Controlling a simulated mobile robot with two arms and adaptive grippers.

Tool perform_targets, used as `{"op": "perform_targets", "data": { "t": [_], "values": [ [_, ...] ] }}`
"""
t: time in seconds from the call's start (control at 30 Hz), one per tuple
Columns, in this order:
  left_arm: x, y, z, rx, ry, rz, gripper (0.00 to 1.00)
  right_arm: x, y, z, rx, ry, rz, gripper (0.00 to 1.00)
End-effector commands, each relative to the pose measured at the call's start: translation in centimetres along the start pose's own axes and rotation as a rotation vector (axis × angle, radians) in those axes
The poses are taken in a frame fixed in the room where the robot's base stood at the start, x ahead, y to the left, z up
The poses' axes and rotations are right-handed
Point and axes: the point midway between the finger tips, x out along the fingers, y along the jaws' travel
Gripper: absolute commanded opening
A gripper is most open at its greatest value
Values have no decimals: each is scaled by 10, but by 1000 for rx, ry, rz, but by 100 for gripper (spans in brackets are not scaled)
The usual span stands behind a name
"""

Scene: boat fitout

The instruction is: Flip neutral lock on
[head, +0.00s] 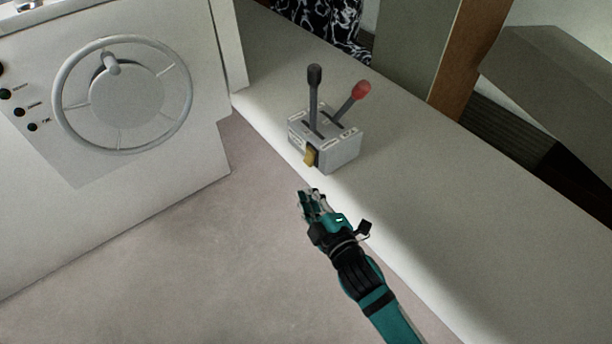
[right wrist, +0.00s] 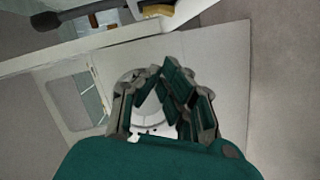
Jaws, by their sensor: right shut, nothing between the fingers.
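The grey control box (head: 337,146) sits on the white ledge, with a black-knobbed lever (head: 314,90) and a red-knobbed lever (head: 352,98) rising from its top. A small yellow tab (head: 309,158), which looks like the neutral lock, is on the box's front face near its lower left corner. My right gripper (head: 309,192) is shut and empty, just below and in front of the yellow tab, apart from it. In the right wrist view its fingers (right wrist: 168,92) are drawn together. A yellow piece (right wrist: 150,3) shows at that view's top edge. My left gripper is not in view.
The white ledge (head: 440,190) runs diagonally to the lower right and is bare beside the box. A white console with a steering wheel (head: 122,95) stands at the left. A wooden post (head: 459,55) stands behind. The floor (head: 215,265) is clear.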

Motion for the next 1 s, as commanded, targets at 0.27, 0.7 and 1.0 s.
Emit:
{"op": "perform_targets", "data": {
  "t": [0.27,0.7,1.0],
  "values": [
    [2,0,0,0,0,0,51,-1,9,-8,-20,16,21,0],
    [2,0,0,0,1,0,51,32,10,-8,-17,16,22,0],
    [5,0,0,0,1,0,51,97,11,-9,-17,16,22,0]
  ]
}}
